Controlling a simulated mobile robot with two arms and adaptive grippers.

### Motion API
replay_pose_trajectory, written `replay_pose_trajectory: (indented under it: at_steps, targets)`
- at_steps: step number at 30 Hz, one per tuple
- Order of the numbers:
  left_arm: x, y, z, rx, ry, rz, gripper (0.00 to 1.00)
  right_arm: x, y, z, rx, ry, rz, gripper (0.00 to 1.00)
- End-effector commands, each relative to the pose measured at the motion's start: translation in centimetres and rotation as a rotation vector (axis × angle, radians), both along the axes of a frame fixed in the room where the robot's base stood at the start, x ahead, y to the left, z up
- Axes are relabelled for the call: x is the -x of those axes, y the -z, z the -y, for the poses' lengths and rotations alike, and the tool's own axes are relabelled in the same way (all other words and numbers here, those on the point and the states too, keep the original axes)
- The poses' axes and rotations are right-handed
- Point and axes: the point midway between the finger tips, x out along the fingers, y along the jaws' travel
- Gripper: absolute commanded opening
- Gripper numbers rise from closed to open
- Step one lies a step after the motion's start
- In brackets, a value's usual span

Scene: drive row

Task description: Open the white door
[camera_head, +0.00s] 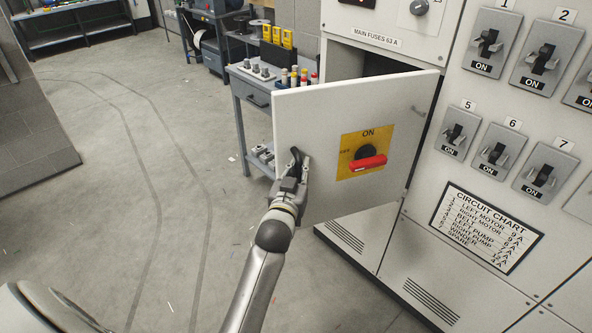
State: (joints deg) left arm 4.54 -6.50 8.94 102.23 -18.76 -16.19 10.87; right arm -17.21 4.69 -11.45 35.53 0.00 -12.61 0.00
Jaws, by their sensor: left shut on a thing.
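The white door (385,107) is swung part way out from the cabinet, hinged on its right side. A dark gap shows behind its top edge. On its face is a yellow plate with a red rotary switch (367,163) marked ON. My left gripper (299,163) is at the door's free left edge, shut on a dark handle (295,156) there. The fingers partly hide the handle. My right gripper is not in view.
The grey cabinet (454,90) stands at the right with several ON switches and a circuit chart (486,227). A workbench (240,84) with small parts stands behind the door's left edge. The floor (130,180) at the left is clear.

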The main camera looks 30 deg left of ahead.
Motion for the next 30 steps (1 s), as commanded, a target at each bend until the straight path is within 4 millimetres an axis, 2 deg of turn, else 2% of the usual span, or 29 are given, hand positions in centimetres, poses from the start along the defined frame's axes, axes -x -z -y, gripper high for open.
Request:
replay_pose_trajectory:
  at_steps: [1, 9, 10, 15, 30]
  targets:
    - [-0.09, -0.94, -0.12, -0.014, -0.002, 0.019, 0.00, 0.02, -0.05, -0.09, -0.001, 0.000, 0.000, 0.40]
    - [-0.08, -0.93, -0.11, -0.014, -0.002, 0.019, 0.00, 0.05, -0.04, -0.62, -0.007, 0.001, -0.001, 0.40]
    - [-0.08, -0.92, -0.11, -0.014, -0.002, 0.019, 0.16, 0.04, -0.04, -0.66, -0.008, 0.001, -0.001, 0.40]
    - [-0.08, -0.91, -0.12, -0.011, -0.002, 0.019, 0.37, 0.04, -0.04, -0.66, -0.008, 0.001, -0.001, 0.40]
    - [-0.05, -0.86, -0.14, -0.008, -0.002, 0.019, 0.37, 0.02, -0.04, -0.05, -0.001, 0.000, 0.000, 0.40]
